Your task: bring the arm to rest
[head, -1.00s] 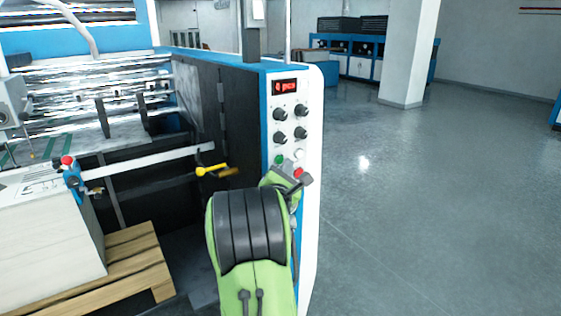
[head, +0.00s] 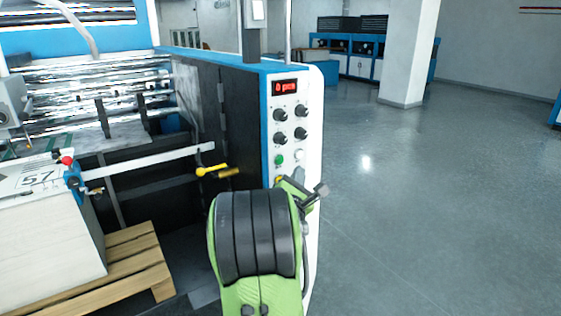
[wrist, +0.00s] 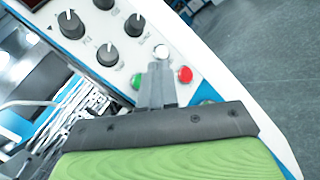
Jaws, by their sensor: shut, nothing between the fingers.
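My gripper (head: 320,189) is shut and empty, in front of the lower right part of the white control panel (head: 312,110). In the wrist view its closed fingers (wrist: 157,72) point at the panel, in line with the white button (wrist: 162,51). The green button (wrist: 137,81) shows to their left and the red button (wrist: 185,74) to their right. I cannot tell whether the fingertips touch the panel. My green and black arm hides the panel's lower part in the head view.
The panel's red display (head: 286,87) reads "0 pcs", above several black knobs. At left, a paper stack (head: 40,235) marked 57 stands on a wooden pallet (head: 130,262). A yellow-handled lever (head: 210,170) sits left of my arm. The grey floor (head: 440,190) at right is clear.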

